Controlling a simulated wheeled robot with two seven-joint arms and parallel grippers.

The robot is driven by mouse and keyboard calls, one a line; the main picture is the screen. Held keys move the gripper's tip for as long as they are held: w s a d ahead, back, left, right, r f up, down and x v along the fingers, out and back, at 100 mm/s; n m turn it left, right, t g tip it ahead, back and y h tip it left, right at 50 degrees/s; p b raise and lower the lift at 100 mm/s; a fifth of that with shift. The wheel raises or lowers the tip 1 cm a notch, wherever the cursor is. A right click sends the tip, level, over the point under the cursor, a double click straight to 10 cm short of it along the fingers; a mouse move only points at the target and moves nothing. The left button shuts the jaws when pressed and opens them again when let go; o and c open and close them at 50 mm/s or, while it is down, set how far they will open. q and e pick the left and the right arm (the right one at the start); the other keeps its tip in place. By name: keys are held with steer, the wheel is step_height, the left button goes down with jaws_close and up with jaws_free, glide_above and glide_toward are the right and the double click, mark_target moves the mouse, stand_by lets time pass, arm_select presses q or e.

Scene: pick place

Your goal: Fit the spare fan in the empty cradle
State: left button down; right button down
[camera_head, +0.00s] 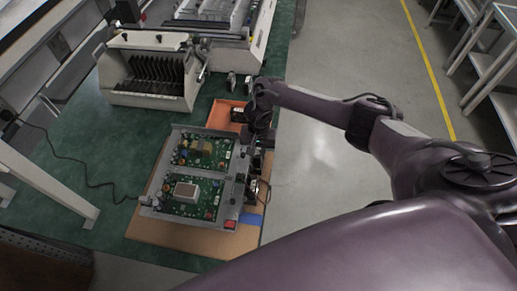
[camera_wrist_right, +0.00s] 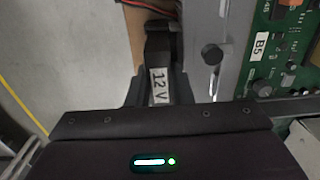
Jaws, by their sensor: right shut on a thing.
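My right gripper (camera_head: 257,138) is at the right edge of the grey chassis (camera_head: 150,212), beside its upper corner. It is shut on a small dark block, taken to be the spare fan; in the right wrist view this fan (camera_wrist_right: 158,86) carries a white "12 V" label. The fan is close beside the chassis edge; whether it touches is unclear. Another dark fan-like unit (camera_head: 257,190) with wires is at the chassis's lower right side. The empty cradle cannot be made out clearly behind my gripper. My left gripper is not in view.
The chassis holds two green circuit boards (camera_head: 205,152) and lies on a brown board (camera_head: 190,238). An orange tray (camera_head: 217,116) with a dark item (camera_head: 237,115) is just behind. A beige slotted rack (camera_head: 150,70) stands farther back. The green table (camera_head: 95,150) is clear at left, except for a cable.

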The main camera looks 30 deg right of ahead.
steer(key=shift+f+p, duration=0.1)
steer(key=shift+p, duration=0.55)
stand_by(0.8)
steer(key=c, duration=1.2)
jaws_free()
steer(key=shift+a, duration=0.1)
steer(key=shift+w+a, duration=0.1)
steer(key=c, duration=0.4)
steer(key=shift+o, duration=0.2)
